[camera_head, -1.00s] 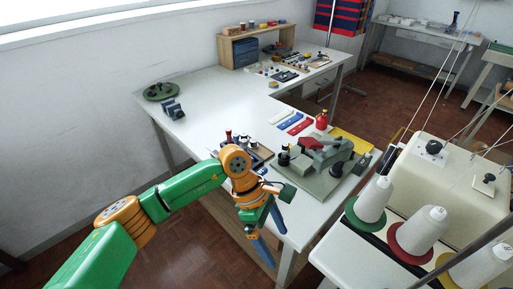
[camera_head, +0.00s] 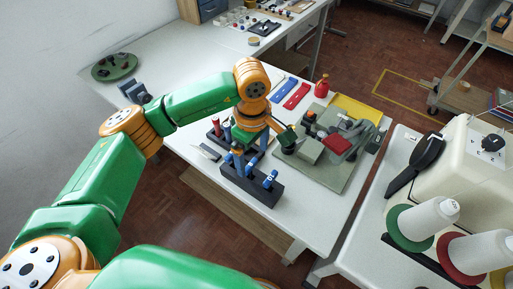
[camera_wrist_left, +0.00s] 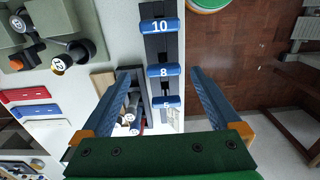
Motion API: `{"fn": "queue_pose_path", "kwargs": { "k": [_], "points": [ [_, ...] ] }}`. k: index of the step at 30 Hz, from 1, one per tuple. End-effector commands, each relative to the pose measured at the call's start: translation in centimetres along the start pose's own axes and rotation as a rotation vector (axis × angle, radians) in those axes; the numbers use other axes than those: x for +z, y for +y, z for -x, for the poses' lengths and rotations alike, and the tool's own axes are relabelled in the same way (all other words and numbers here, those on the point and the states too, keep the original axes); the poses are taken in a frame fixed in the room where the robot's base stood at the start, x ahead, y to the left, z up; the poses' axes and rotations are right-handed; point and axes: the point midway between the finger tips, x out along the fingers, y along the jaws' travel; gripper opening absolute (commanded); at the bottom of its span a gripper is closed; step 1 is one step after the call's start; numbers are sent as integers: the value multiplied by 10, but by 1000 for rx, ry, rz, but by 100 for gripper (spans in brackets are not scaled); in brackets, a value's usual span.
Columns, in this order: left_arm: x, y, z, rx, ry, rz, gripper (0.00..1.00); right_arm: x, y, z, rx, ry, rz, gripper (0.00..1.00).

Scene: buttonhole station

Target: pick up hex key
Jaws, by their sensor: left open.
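Blue-sleeved hex keys stand in a dark rack (camera_head: 261,192) near the table's front edge. In the left wrist view the rack (camera_wrist_left: 160,46) shows sleeves marked 10 (camera_wrist_left: 160,26), 8 (camera_wrist_left: 163,71) and apparently 6 (camera_wrist_left: 167,102). My left gripper (camera_head: 250,158) is above the rack, pointing down, with nothing held. In the left wrist view its two blue fingers (camera_wrist_left: 161,73) are wide apart, one on each side of the rack, with the 8 sleeve between the tips. The height gap is hard to tell. My right gripper is out of view.
A dark tray (camera_wrist_left: 133,108) of small tools stands close beside the rack. A grey-green fixture plate (camera_head: 318,178) with clamps lies to the right, with red (camera_head: 296,96) and blue (camera_head: 284,90) strips behind. Thread cones (camera_head: 428,220) stand at the right. The table's left part is mostly clear.

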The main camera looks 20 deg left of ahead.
Motion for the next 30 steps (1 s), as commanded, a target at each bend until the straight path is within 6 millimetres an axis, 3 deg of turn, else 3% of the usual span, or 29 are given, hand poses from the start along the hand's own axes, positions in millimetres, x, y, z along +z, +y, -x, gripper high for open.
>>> {"fn": "queue_pose_path", "kwargs": {
  "k": [5,10,13,21,30],
  "points": [
    [0,-1,-14,-5,-2,2,98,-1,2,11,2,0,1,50],
    [-6,-2,-44,-7,-2,3,98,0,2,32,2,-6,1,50],
    [-5,0,-64,-4,-3,1,98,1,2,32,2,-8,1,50],
    [-6,0,-71,0,-1,0,95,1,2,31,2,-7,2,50],
    [-6,0,-71,0,-2,0,14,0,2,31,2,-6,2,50]
  ]
}}
